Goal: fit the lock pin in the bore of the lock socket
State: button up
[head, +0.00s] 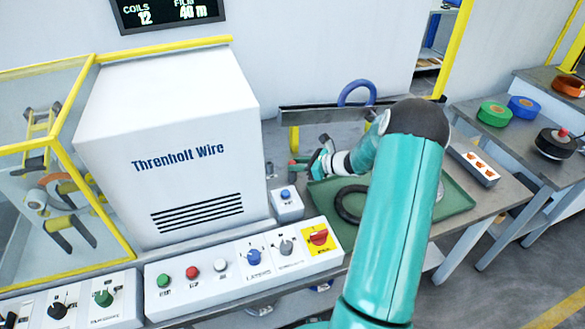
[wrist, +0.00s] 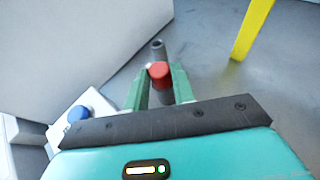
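My gripper (head: 302,166) is beyond the blue-button box in the head view, near the left end of the green tray. In the wrist view its two green fingers (wrist: 161,82) close on either side of a red-capped lock pin (wrist: 159,69). The pin's dark grey body shows partly between the fingers. A grey upright tube with a dark top (wrist: 158,48), seemingly the lock socket, stands just beyond the red cap in the wrist view. The pin appears apart from it, but the gap is hard to judge. The pin's lower end is hidden.
A blue-button box (head: 287,203) and control panel (head: 243,272) lie in front of the gripper. The white Threnholt Wire cabinet (head: 170,150) stands left. A green tray (head: 455,197) holds a black ring (head: 349,204). A yellow post (wrist: 252,30) stands right in the wrist view.

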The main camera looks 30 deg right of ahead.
grip_shut()
notch_tip(320, 180, up, 10)
jog(key=shift+w, duration=0.15)
